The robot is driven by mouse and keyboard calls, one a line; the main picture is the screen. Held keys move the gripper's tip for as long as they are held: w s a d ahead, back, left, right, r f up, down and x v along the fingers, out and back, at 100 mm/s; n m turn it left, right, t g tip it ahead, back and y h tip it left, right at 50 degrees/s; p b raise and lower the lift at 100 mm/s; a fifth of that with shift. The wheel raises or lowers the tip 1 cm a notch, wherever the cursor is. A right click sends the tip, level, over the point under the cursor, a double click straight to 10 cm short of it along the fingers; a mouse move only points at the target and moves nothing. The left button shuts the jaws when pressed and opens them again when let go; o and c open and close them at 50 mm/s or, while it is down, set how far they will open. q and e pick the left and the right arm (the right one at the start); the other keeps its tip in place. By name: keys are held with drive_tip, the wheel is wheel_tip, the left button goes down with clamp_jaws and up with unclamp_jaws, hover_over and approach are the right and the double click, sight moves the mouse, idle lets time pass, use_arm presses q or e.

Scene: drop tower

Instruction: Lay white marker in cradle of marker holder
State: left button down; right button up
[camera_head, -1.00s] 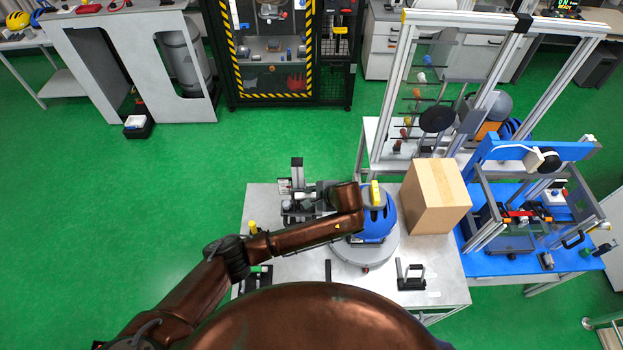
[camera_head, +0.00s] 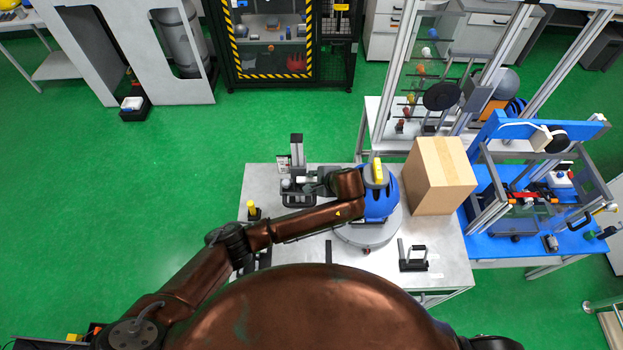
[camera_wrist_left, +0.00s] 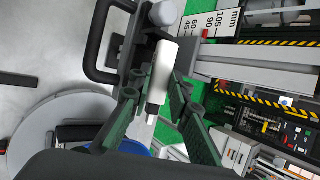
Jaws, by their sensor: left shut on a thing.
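My left gripper (camera_head: 318,181) is shut on the white marker (camera_head: 308,180) above the back left of the grey table. Beyond the marker is a black base (camera_head: 298,200) with a loop-shaped frame (camera_wrist_left: 100,45) and a grey ball (camera_wrist_left: 163,13). I cannot tell whether the marker touches this base, nor which black stand is the marker holder. My right gripper is out of view.
A grey upright (camera_head: 296,150) with a millimetre scale (camera_wrist_left: 222,22) stands close behind. A blue helmet (camera_head: 376,205) on a round turntable (camera_head: 366,235), a cardboard box (camera_head: 440,177), a black stand (camera_head: 412,258) and a yellow-topped item (camera_head: 252,209) share the table.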

use_arm(q)
drive_tip(key=shift+f, duration=0.35)
drive_tip(key=shift+s+p, duration=0.1)
drive_tip(key=shift+p, duration=0.35)
idle(0.5)
drive_tip(key=c, duration=1.7)
unclamp_jaws()
drive_tip(key=shift+c, duration=0.2)
drive_tip(key=v, duration=0.7)
drive_tip(key=shift+s+r, duration=0.15)
drive_tip(key=shift+d, duration=0.15)
